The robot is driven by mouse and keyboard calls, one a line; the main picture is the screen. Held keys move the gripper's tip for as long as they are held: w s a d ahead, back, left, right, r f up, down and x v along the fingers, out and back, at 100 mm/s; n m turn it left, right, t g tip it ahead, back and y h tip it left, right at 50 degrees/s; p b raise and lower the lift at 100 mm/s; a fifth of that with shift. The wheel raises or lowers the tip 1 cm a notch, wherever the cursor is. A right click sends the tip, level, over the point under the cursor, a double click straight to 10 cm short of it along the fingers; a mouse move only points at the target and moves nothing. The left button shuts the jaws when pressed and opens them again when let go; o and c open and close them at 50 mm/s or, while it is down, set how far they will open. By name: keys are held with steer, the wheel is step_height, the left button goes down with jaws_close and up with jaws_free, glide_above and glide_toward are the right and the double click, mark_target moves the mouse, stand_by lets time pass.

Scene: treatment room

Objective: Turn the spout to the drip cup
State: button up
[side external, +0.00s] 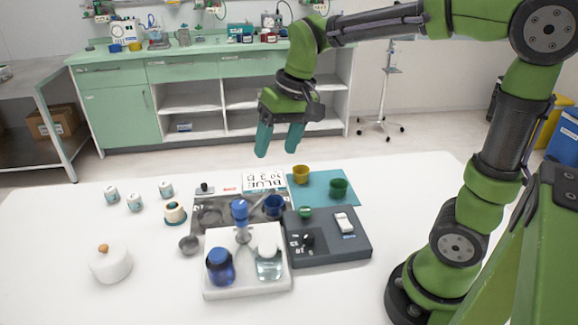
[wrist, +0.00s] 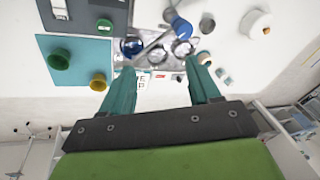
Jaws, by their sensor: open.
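A blue-headed fixture (side external: 240,210) stands on a grey stem near the middle of the table. A thin grey spout (side external: 263,197) runs from it up and right, toward a blue cup (side external: 273,206). The wrist view shows the blue head (wrist: 181,27), the grey spout (wrist: 152,45) and the blue cup (wrist: 131,46); the spout's end lies close to this cup. I cannot tell which vessel is the drip cup. My gripper (side external: 278,153), with teal fingers, is open and empty, well above the table's far side. Its fingertips (wrist: 159,67) are apart in the wrist view.
A white tray (side external: 221,290) holds a blue bottle (side external: 220,266) and a clear jar (side external: 268,261). A dark grey box (side external: 350,247) stands right. Yellow (side external: 301,174) and green (side external: 339,187) cups stand on a teal mat (side external: 321,199). A small metal cup (side external: 189,245) stands left.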

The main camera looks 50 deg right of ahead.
mark_target(239, 203)
steer(key=shift+w+a+r+m+g+y, duration=0.9)
steer(key=shift+w+m+g, duration=1.55)
steer(key=shift+w, duration=3)
steer(key=shift+n+g, duration=0.65)
steer(key=x, duration=1.6)
steer(key=shift+f, duration=0.25)
jaws_close()
